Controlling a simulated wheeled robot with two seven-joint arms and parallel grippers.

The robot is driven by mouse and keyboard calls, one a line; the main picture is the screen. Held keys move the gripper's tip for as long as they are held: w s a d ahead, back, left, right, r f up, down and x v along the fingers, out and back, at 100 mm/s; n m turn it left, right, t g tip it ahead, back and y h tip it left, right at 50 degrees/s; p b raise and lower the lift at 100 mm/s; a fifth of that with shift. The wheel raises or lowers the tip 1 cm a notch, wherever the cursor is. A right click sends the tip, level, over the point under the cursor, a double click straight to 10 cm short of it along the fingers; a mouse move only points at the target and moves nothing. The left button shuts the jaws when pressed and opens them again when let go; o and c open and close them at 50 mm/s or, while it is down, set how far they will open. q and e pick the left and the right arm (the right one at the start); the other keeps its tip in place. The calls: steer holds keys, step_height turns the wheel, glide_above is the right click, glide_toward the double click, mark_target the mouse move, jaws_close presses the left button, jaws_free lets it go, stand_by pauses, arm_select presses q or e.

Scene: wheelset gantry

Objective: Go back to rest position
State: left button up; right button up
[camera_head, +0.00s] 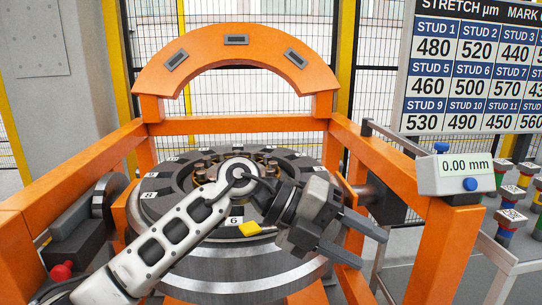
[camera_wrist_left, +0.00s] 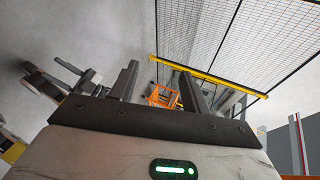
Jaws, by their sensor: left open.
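My left arm reaches in from the lower left in the head view, across the front of the round wheelset. My left gripper (camera_head: 365,241) is open, its two fingers pointing right, with nothing between them. It is in front of the orange gantry's right post. In the left wrist view the open fingers of my left gripper (camera_wrist_left: 158,85) also stand apart and empty. My right gripper is not in the head view.
The dark wheelset (camera_head: 235,262) sits inside the orange gantry (camera_head: 235,50). A gauge reading 0.00 mm (camera_head: 455,174) stands on the right rail. A stretch board (camera_head: 475,70) hangs behind it. A red knob (camera_head: 61,271) is at lower left.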

arm_select(q)
steer(key=w+a+f+n+t+y, duration=0.1)
steer(key=a+f+n+t+y, duration=0.1)
steer(key=a+f+n+t, duration=1.05)
steer(key=a+f+n+t+y, duration=0.15)
steer(key=a+n+t, duration=0.55)
steer(key=n, duration=1.2)
steer(key=s+a+f+n+g+y, duration=0.2)
steer(key=s+a+f+n+y, duration=0.1)
steer(key=s+f, duration=0.4)
steer(key=s+a+f+n+g+y, duration=0.3)
steer(key=s+f, duration=0.4)
steer(key=f, duration=0.4)
steer(key=shift+s+a+g, duration=0.3)
steer(key=shift+g, duration=0.05)
